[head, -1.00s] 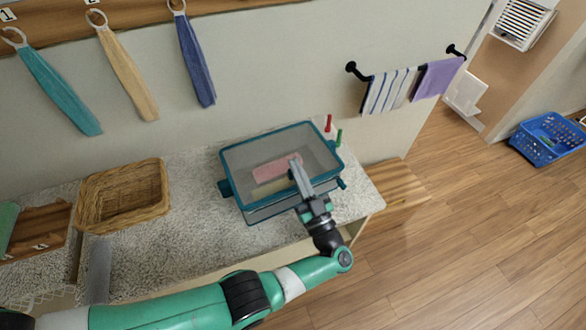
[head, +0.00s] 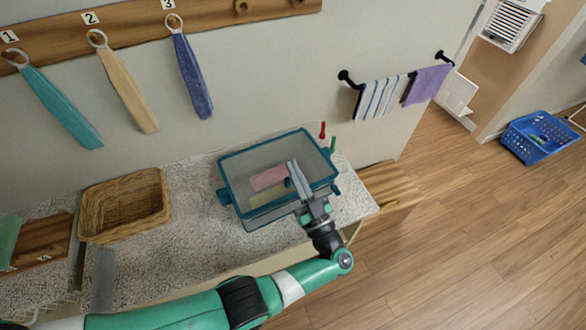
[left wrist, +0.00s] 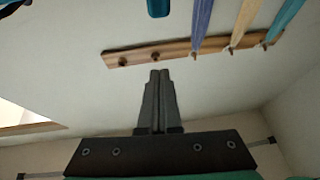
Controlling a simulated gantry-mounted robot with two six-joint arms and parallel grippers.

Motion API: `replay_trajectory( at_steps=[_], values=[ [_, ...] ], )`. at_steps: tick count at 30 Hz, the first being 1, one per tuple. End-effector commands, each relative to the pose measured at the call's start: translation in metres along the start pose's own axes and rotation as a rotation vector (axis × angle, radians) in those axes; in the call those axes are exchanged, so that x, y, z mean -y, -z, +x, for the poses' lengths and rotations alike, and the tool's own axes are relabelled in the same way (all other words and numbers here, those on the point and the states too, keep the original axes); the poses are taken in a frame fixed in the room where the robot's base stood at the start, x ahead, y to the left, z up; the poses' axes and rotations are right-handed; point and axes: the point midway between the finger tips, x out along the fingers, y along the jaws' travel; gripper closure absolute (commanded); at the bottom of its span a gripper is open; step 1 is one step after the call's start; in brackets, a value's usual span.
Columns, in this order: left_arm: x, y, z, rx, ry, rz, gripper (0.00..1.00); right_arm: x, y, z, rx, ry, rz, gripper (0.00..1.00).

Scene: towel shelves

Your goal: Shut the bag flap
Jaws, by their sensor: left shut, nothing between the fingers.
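The bag is a teal-edged, see-through grey case (head: 262,152) on the speckled counter. A pink folded cloth (head: 268,178) and a yellowish one (head: 268,195) show inside it. I cannot make out clearly which panel is the flap or how far it stands open. My left gripper (head: 292,168) is shut and empty, its fingers in front of the bag's right front part; I cannot tell whether they touch it. It also shows in the left wrist view (left wrist: 160,75), fingers together, with the wall behind. The right gripper is not in view.
A wicker basket (head: 124,205) stands left of the bag. A red peg (head: 322,130) and a green peg (head: 333,144) stand behind its right corner. Towels hang from a wall rail (head: 136,25) and a black bar (head: 400,77). Bare counter (head: 200,240) lies left-front of the bag.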

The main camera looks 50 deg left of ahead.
Motion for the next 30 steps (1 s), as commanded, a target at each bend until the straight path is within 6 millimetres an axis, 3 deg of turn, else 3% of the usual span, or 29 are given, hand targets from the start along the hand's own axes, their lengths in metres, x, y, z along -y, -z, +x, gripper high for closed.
replay_trajectory(
  at_steps=[1,6,12,26,30],
  values=[
    [-0.001,-0.019,-0.025,0.002,-0.012,0.004,1.0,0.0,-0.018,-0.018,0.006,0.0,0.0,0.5],
    [-0.001,-0.028,-0.066,0.001,-0.009,0.001,1.0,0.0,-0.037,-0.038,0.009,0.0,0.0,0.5],
    [0.0,-0.03,-0.091,0.002,-0.006,0.003,1.0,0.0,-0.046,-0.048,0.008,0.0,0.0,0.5],
    [0.001,-0.029,-0.09,0.001,0.001,0.006,1.0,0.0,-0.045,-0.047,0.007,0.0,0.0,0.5],
    [0.009,-0.029,-0.056,0.007,0.091,-0.013,1.0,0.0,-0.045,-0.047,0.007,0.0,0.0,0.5]
  ],
)
